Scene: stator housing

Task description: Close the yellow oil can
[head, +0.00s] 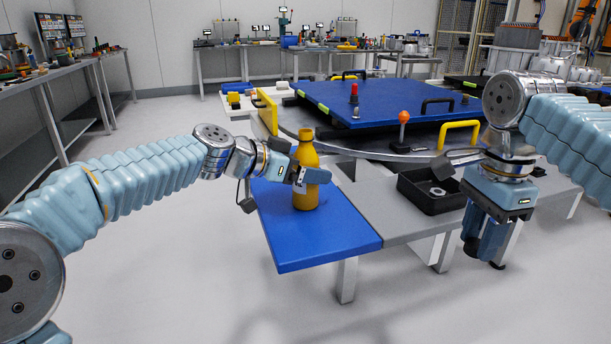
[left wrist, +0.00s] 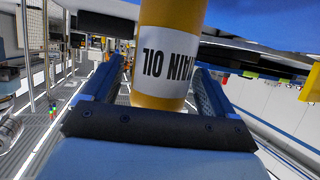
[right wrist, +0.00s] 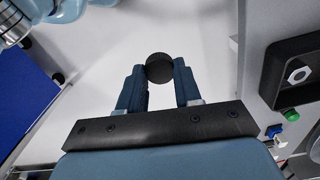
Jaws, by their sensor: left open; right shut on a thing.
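The yellow oil can (head: 306,155) stands upright on the blue mat (head: 322,240), with no cap on its neck. My left gripper (head: 303,178) is at its side, and in the left wrist view the can's labelled body (left wrist: 165,60) sits between the two spread fingers. Whether the fingers touch it is not clear. My right gripper (head: 487,248) points down in front of the table, well right of the can. In the right wrist view it is shut on a round black cap (right wrist: 159,68) at its fingertips.
Behind are a blue platform (head: 390,100), a yellow handle (head: 458,131) and an orange-knobbed lever (head: 404,118). The mat's front part is clear.

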